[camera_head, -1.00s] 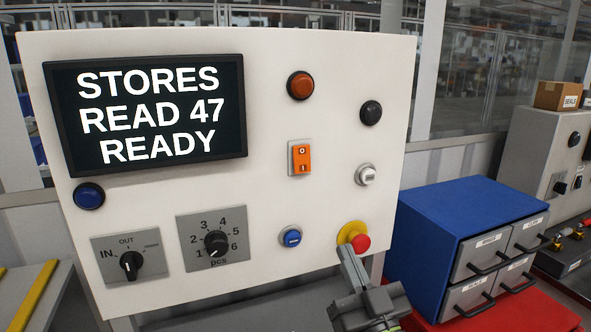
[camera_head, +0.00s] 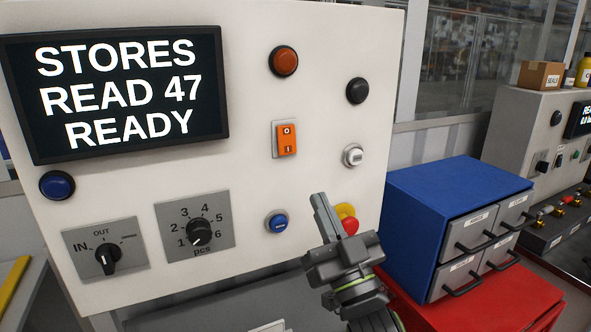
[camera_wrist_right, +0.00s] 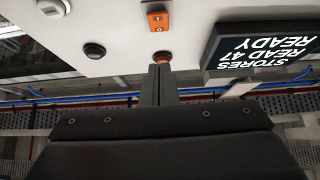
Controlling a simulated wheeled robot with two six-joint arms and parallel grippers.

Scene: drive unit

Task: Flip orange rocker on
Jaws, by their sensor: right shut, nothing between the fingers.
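The orange rocker (camera_head: 286,139) sits on a light grey plate in the middle of the white panel, marked 0 at its top and 1 at its bottom. My right gripper (camera_head: 321,202) is shut and empty in the head view, below and right of the rocker and apart from it in the picture. Its fingers point up and partly cover the red emergency button (camera_head: 350,224) on its yellow base. In the right wrist view the shut fingertips (camera_wrist_right: 161,68) show below the orange rocker (camera_wrist_right: 158,21), with the picture upside down. My left gripper is not in view.
The white panel (camera_head: 240,110) carries a display (camera_head: 120,90), an orange lamp (camera_head: 283,61), a black button (camera_head: 357,90), a white button (camera_head: 353,155), a blue button (camera_head: 277,222) and two rotary knobs. A blue drawer cabinet (camera_head: 425,200) stands at the right.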

